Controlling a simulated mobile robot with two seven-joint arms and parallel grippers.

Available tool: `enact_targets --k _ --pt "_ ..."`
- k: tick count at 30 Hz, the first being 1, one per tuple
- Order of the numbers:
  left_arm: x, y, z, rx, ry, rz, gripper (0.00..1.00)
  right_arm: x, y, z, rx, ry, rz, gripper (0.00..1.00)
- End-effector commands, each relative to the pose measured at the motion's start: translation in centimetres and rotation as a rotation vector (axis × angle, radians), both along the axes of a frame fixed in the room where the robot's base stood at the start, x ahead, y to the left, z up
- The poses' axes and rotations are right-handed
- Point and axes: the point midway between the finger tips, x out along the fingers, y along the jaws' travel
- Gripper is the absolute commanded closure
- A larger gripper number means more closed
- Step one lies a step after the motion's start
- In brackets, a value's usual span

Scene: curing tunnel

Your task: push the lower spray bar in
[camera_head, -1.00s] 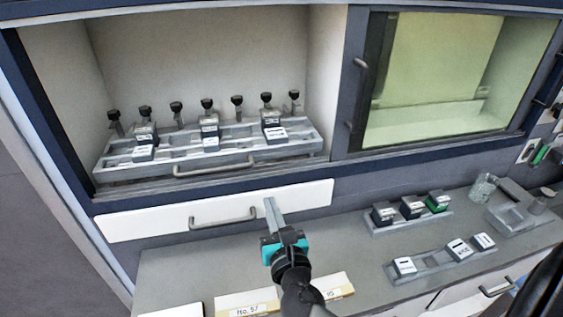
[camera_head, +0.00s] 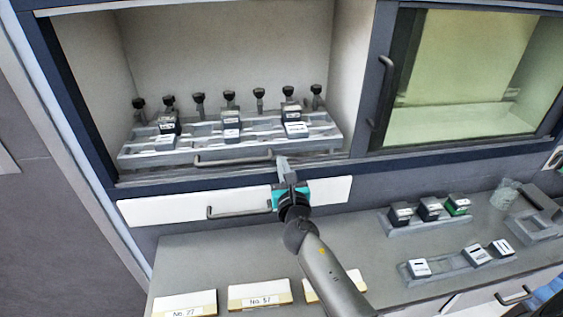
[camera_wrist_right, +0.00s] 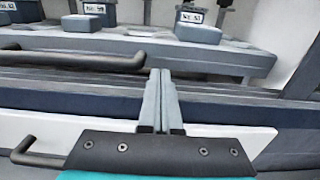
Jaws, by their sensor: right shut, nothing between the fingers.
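Two handled parts show at the opening in the head view. The lower is a white front panel (camera_head: 160,210) with a grey bar handle (camera_head: 239,212). Above it, a pale grey stepped rack (camera_head: 330,140) sits in the chamber, with a dark bar handle (camera_head: 233,161) at its front. I cannot tell for certain which part is named the lower spray bar. My right gripper (camera_head: 283,160) is shut and empty, its tips just right of the upper handle's right end. In the right wrist view its fingers (camera_wrist_right: 160,75) lie together there; contact is unclear. My left gripper is not in view.
Black-topped posts (camera_head: 228,96) and labelled blocks stand on the rack. A glass-fronted door with a handle (camera_head: 386,80) closes the right side. On the counter (camera_head: 200,255) are label cards (camera_head: 259,295), two block trays (camera_head: 440,220) and a glass beaker (camera_head: 505,193).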

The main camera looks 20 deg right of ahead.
Motion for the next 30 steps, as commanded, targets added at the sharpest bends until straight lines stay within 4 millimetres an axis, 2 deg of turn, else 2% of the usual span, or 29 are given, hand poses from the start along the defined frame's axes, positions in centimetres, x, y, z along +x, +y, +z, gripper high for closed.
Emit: enact_targets --k 6,20,30 --pt "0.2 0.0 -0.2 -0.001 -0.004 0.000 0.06 1.4 -0.3 0.0 0.001 -0.001 0.001 1.00" --pt "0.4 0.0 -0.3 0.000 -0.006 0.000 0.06 1.8 -0.5 -0.1 0.000 0.000 0.001 1.00" --pt "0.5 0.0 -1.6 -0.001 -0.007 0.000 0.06 5.6 -1.5 -0.1 -0.001 -0.001 0.002 1.00"
